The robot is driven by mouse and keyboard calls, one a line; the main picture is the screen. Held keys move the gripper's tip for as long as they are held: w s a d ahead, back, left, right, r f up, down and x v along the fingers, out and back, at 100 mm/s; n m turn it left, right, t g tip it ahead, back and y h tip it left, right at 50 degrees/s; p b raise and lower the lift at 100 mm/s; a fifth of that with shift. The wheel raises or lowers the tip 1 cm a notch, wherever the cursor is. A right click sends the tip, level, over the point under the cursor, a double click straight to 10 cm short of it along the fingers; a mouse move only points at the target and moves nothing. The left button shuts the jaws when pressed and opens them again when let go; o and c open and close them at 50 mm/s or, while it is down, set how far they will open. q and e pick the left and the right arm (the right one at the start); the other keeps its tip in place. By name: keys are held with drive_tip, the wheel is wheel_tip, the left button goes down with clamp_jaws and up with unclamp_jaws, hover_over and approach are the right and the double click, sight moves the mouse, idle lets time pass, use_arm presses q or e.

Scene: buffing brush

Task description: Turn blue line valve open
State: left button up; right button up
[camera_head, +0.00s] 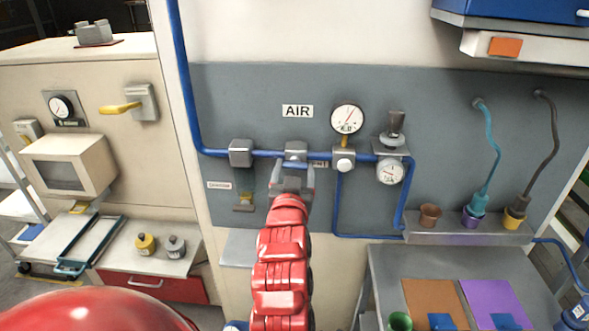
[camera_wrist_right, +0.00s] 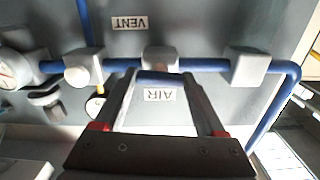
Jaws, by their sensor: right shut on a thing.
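The blue line (camera_head: 220,153) runs down the grey panel and then across it below the AIR label. The valve (camera_head: 296,148) is a grey block on this line, and it also shows in the right wrist view (camera_wrist_right: 160,56). My right gripper (camera_head: 292,166) reaches up to the valve from below. In the right wrist view, its fingers (camera_wrist_right: 160,80) are at either end of a short bluish handle (camera_wrist_right: 158,75) just in front of the block, shut on it. The fingers partly hide the handle, so its exact angle is hard to tell. My left gripper is out of view.
A round gauge (camera_head: 347,119), a second gauge (camera_head: 390,171) and a grey block (camera_head: 241,152) sit along the same line. A shelf with cups (camera_head: 474,216) is at right. A yellow-handled lever (camera_head: 120,108) is on the left cabinet.

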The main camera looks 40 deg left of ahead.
drive_tip(key=c, duration=0.6)
drive_tip(key=shift+n+b, duration=0.6)
drive_tip(key=shift+b, duration=0.1)
drive_tip(key=shift+c, duration=0.2)
drive_tip(key=o, duration=1.3)
